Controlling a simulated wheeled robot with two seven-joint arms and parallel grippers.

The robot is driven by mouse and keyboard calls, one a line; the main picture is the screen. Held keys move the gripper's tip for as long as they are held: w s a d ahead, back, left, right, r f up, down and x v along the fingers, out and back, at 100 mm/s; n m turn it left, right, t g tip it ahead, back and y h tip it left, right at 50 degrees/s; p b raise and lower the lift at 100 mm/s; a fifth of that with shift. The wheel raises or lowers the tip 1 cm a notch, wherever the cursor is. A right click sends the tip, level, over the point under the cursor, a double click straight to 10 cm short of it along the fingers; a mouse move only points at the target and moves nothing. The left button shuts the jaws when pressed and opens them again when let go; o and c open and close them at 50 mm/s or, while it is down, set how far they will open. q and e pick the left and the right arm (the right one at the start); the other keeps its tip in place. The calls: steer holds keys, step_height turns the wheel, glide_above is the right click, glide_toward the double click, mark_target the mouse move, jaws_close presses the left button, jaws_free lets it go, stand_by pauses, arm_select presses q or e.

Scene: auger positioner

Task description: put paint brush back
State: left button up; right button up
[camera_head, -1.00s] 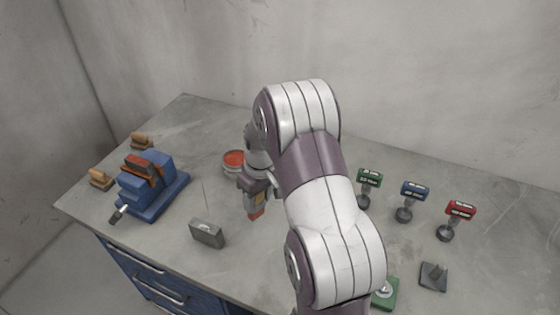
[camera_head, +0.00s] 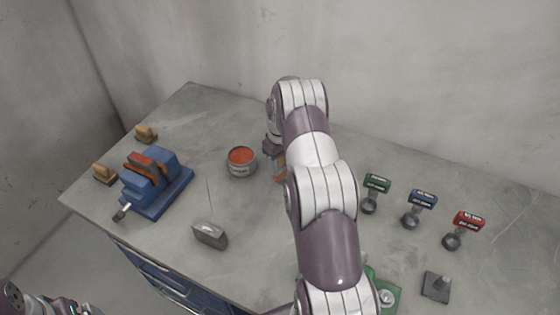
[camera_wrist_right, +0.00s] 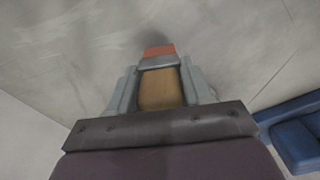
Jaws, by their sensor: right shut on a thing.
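The paint brush (camera_wrist_right: 160,88) is in my right gripper (camera_wrist_right: 160,95), with its wooden part between the fingers and a red tip pointing away in the right wrist view. In the head view my right gripper (camera_head: 275,160) is mostly hidden behind my arm, just right of an open paint can (camera_head: 241,162) with red paint. Only a small part of the brush shows there. A blue vise (camera_head: 155,185) with a red and orange piece in its jaws stands at the left. My left arm shows at the lower left corner, but its gripper is out of view.
Two wooden brushes or blocks (camera_head: 146,133) lie by the vise. A grey metal block (camera_head: 210,235) sits near the front edge. Green, blue (camera_head: 420,199) and red (camera_head: 468,222) labelled tools stand at right, near a grey piece (camera_head: 436,287) and a green block (camera_head: 385,290).

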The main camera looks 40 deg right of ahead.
steer(key=shift+f, duration=0.5)
arm_select(q)
steer(key=shift+w+d+r, duration=0.1)
steer(key=shift+r, duration=0.25)
arm_select(e)
steer(key=shift+w+f, duration=0.1)
steer(key=shift+f, duration=0.3)
arm_select(q)
steer(key=shift+f, duration=0.15)
arm_select(e)
steer(key=shift+f, duration=0.1)
steer(key=o, duration=1)
steer(key=shift+o, duration=0.2)
